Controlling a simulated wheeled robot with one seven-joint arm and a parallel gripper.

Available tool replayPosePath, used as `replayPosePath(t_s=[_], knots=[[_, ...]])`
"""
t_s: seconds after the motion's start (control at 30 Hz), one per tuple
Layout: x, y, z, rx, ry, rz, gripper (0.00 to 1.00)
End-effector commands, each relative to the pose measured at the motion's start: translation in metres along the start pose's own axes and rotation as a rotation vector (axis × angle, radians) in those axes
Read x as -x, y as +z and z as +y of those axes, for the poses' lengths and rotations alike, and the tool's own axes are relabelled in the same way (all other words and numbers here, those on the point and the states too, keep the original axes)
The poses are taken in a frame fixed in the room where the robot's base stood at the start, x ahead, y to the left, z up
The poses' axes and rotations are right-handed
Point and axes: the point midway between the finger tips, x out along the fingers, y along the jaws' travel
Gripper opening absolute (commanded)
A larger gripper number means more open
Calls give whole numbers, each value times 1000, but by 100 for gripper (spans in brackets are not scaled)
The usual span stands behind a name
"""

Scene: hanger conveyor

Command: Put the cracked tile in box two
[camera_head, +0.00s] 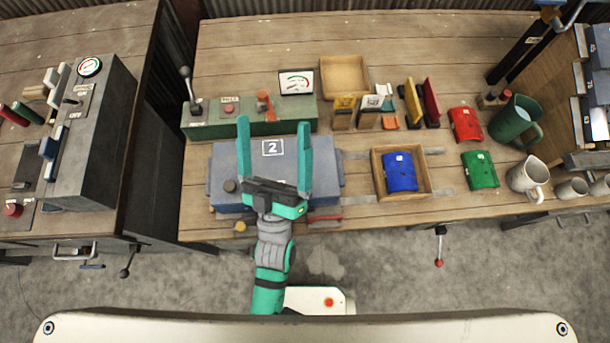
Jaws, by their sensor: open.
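My gripper (274,126) is open and empty, its two green fingers spread over a blue-grey box (222,165) marked "2". The top of this box looks closed, with a dark round knob at its left front; my gripper hides part of it. A blue curved tile (400,173) lies in a shallow wooden tray (378,172) right of the box. A red tile (465,124) and a green tile (480,170) lie on the table farther right. Each has a small white mark. I cannot tell at this size which tile is cracked.
Behind the box stands a green control panel (245,127) with a lever and gauge. An empty wooden tray (344,76), several upright coloured pieces, a green jug (512,120) and a pale jug (527,178) stand around the tiles. The back of the table is mostly clear.

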Motion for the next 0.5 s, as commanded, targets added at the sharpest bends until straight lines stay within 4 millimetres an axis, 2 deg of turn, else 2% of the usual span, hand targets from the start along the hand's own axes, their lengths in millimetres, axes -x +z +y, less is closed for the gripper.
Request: replayPosePath(t_s=[0.03,0.23,0.4,0.5], knots=[[21,9,-3,-59,-26,-78,100],[102,43,-5,-260,-113,-369,100],[177,62,2,-395,-189,-615,100],[215,68,10,-451,-225,-741,100]])
